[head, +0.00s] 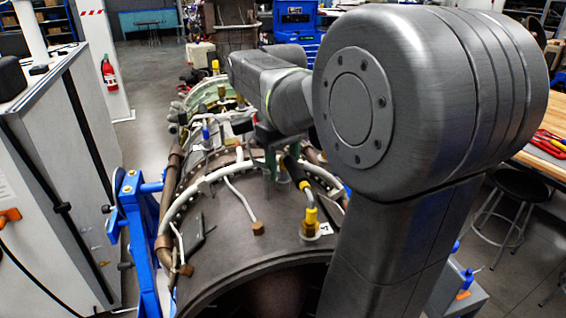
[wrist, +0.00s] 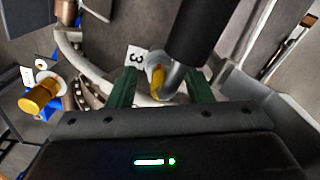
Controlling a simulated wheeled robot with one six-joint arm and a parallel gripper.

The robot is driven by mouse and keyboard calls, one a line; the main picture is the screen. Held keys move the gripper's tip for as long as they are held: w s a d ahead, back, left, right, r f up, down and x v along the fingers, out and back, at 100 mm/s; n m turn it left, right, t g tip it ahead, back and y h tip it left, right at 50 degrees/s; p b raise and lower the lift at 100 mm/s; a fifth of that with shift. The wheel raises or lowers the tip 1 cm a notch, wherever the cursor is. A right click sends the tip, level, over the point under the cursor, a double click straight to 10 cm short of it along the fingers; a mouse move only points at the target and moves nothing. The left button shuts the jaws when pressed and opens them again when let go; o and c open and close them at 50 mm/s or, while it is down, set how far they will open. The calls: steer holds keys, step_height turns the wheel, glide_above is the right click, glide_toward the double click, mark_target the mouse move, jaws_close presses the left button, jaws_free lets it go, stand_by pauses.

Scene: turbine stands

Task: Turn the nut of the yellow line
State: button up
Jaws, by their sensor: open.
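My gripper (wrist: 161,88) is open, its two green fingers spread in the wrist view. A black sleeve (wrist: 198,28) and a grey line with a yellow part (wrist: 158,82) show between and beyond the fingers; I cannot tell how far beyond or whether they touch.
A white tag marked 3 (wrist: 135,57) lies beside the left finger. A gold fitting (wrist: 40,96) stands at the left. White pipes (head: 215,178) cross the casing (head: 235,240). A blue stand (head: 137,235) borders it, with a grey cabinet (head: 50,150) further left.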

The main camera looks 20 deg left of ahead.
steer(key=c, duration=1)
steer(key=shift+m, duration=1.6)
steer(key=o, duration=1)
steer(key=shift+r, duration=0.1)
step_height(320, 180, up, 14)
steer(key=shift+b, duration=0.4)
steer(key=shift+f, duration=0.3)
